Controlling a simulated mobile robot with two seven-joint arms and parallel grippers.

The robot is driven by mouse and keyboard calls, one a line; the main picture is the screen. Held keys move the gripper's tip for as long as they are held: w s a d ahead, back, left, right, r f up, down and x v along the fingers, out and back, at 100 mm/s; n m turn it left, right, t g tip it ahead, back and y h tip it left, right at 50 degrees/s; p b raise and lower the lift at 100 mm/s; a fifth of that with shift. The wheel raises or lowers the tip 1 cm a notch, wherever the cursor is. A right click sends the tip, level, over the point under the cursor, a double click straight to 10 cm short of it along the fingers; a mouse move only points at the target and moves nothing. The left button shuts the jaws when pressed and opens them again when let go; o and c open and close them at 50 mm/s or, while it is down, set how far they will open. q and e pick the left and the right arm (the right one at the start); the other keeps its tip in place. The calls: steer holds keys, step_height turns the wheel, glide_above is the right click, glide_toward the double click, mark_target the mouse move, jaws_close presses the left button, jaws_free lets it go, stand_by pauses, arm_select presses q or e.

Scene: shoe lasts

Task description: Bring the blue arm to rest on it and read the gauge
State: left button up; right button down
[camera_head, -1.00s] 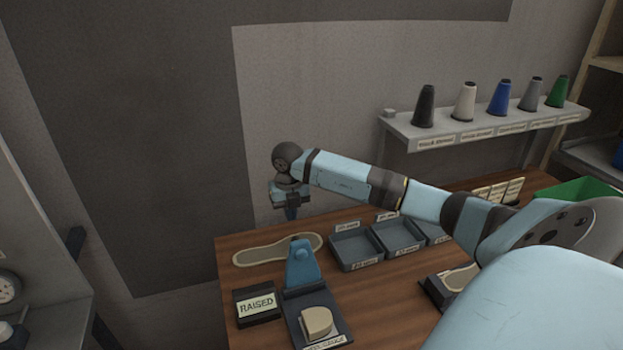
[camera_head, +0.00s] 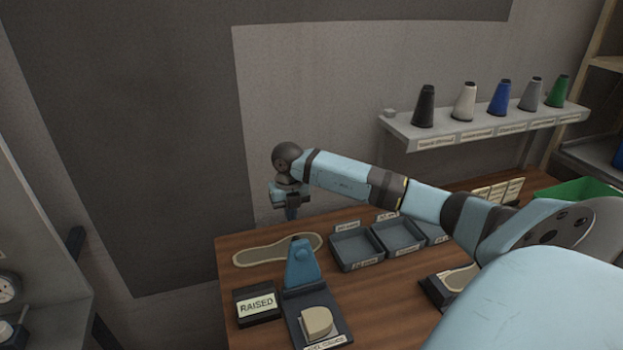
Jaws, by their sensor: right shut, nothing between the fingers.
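A gauge with a dark base (camera_head: 297,303) stands near the front of the wooden bench. Its blue arm (camera_head: 302,264) stands up at the back of the base. A beige heel-shaped block (camera_head: 317,321) sits on the base, clear of the arm. A small display (camera_head: 257,302) to the left reads "RAISED". My right gripper (camera_head: 292,213) is shut and empty, pointing down above the back of the bench, behind the blue arm and apart from it. My left gripper is not in view.
A sole-shaped piece (camera_head: 277,249) lies behind the display. Dark trays (camera_head: 356,247) stand right of the gauge, and another dark holder (camera_head: 436,290) is at the right, partly behind my arm. Several thread cones (camera_head: 499,98) stand on a wall shelf (camera_head: 480,128).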

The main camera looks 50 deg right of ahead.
mark_target(301, 252)
stand_by(0.4)
steer(key=shift+s+a+f, duration=0.6)
steer(key=shift+s+a, duration=0.1)
steer(key=shift+s, duration=0.6)
steer(key=shift+s+a+f, duration=0.6)
steer(key=shift+s+a, duration=0.15)
steer(key=shift+s, duration=0.55)
steer(key=shift+s+a+f, duration=0.6)
steer(key=shift+s+a, duration=0.1)
steer(key=shift+s, duration=0.6)
steer(key=shift+w+d+r+p, duration=0.3)
steer(key=shift+r+p, duration=0.35)
steer(key=shift+r, duration=0.7)
steer(key=shift+w+d+r+p, duration=0.1)
steer(key=shift+w+r+p, duration=0.4)
steer(key=shift+r, duration=0.85)
steer(key=shift+w+d+r+p, duration=0.2)
steer(key=shift+r+p, duration=0.6)
steer(key=shift+r, duration=0.55)
steer(key=shift+a, duration=0.1)
